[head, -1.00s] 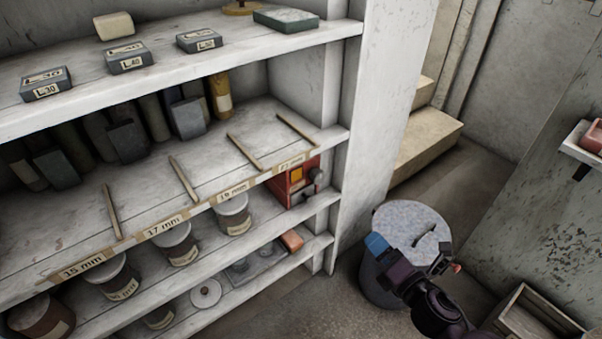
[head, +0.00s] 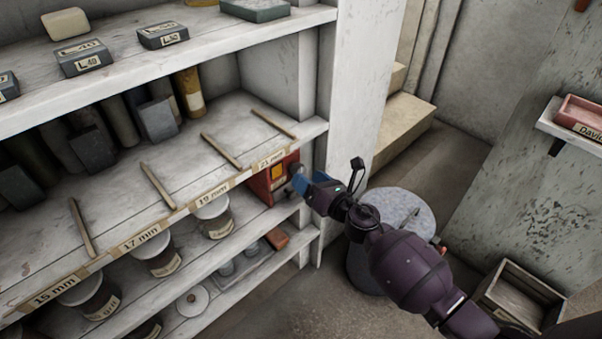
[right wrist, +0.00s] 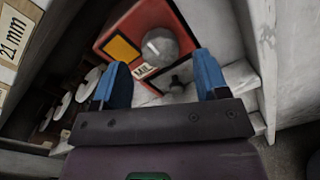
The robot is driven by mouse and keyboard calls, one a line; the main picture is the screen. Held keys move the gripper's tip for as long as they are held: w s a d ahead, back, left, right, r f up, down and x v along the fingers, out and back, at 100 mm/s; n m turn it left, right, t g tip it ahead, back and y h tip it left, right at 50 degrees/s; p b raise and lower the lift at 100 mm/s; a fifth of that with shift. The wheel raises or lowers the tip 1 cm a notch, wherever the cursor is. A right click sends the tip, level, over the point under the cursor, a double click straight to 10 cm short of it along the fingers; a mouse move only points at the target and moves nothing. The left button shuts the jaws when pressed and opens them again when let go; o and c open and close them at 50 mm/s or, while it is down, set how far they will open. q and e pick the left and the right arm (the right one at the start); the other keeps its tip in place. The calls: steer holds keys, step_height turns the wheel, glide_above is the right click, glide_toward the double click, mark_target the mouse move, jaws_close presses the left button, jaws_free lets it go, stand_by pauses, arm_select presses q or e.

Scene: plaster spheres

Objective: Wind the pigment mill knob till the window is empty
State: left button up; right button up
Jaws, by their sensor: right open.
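The red pigment mill (head: 262,184) stands on the shelf under the 21 mm label, at the right end of the shelving. Its window (head: 278,171) shows orange-yellow, and in the right wrist view the window (right wrist: 123,48) looks filled with that colour. The round grey knob (right wrist: 160,46) sits beside the window, on the mill's front. My right gripper (head: 304,180) is at the mill's front. In the right wrist view its blue fingers (right wrist: 160,82) are open, with the knob ahead of the gap and nothing between them. My left gripper is not in view.
The shelf upright (head: 345,130) stands close right of the mill. Lidded jars (head: 213,215) line the shelf to its left. A red-brown block (head: 277,238) lies on the shelf below. A grey drum (head: 402,215) stands behind my right arm, with a wooden crate (head: 522,295) on the floor.

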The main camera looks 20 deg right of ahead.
steer(key=shift+x, duration=1.7)
steer(key=c, duration=0.9)
